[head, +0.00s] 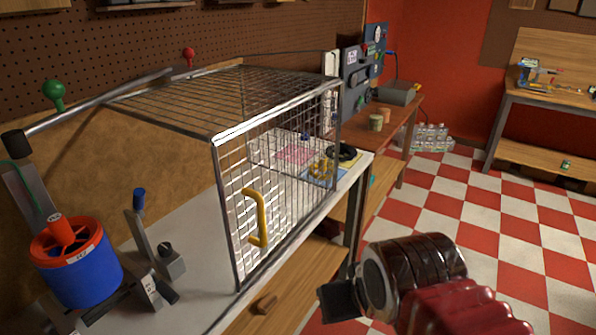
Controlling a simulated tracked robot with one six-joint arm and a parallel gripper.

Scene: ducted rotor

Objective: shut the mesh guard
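The mesh guard (230,100) is a cage of silver wire in a metal frame over the white bench. Its top, front and right sides show mesh. A yellow handle (256,217) is fixed upright on the front mesh. The blue ducted rotor (78,265) with a red hub stands left of the guard, outside the mesh. My gripper (341,300) is at the bottom, right of the handle and apart from it, in front of the bench. One dark finger part shows; the rest is hidden behind the wrist, so its opening cannot be told. Nothing is seen held.
A metal rail (100,100) with a green knob (55,92) runs behind the guard. A blue-tipped lever (140,205) stands beside the rotor. The checkered floor at right is largely clear.

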